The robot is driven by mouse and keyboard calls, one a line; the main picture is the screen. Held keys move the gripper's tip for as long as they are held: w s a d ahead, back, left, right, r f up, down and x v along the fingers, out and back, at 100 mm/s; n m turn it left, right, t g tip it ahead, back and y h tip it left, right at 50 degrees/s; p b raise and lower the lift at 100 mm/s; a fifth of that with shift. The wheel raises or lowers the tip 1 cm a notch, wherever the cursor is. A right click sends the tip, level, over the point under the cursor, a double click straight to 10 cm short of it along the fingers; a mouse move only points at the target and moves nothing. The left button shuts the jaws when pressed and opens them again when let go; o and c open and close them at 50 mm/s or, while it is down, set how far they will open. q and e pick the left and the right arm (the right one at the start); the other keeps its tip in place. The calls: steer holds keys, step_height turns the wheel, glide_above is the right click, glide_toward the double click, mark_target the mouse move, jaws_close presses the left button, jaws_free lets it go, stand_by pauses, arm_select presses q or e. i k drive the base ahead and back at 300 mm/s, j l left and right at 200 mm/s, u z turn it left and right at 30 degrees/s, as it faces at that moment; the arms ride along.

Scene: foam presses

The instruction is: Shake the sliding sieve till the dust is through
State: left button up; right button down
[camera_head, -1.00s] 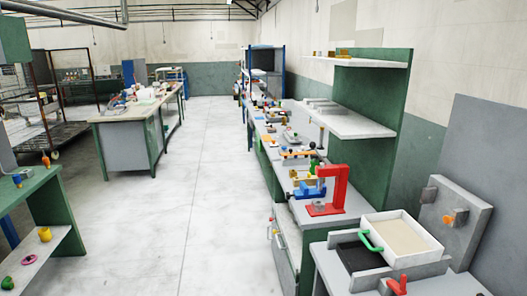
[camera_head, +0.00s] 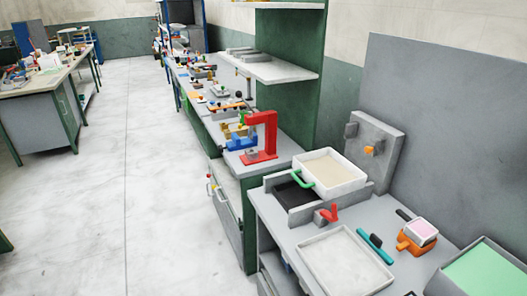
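The sieve (camera_head: 329,170) is a white rectangular box with a tan, sandy-looking fill and a green handle (camera_head: 303,179) on its left side. It sits over a grey frame at the back of the grey bench. A dark bed (camera_head: 294,193) shows to the left of it, under and beyond the handle. I cannot tell how much of the fill is dust. Neither of my grippers is in view, and nothing touches the sieve.
On the same bench are a shallow white tray (camera_head: 344,262), a red lever (camera_head: 328,213), a teal bar (camera_head: 375,247) and an orange holder (camera_head: 409,245) with a pink-topped block. A green-topped box (camera_head: 484,275) stands at the right. A red press (camera_head: 264,138) stands behind.

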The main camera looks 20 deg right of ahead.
mark_target(324, 170)
steer(key=i+j+z, duration=0.15)
steer(key=z, duration=0.25)
steer(key=i+j+z, duration=0.15)
steer(key=j+z, duration=0.15)
steer(key=z, duration=0.15)
steer(key=i+j+z, duration=0.2)
steer(key=z, duration=0.25)
steer(key=i+j+z, duration=0.2)
steer(key=z, duration=0.25)
steer(key=i+j+z, duration=0.1)
steer(key=j+z, duration=0.7)
steer(key=z, duration=0.15)
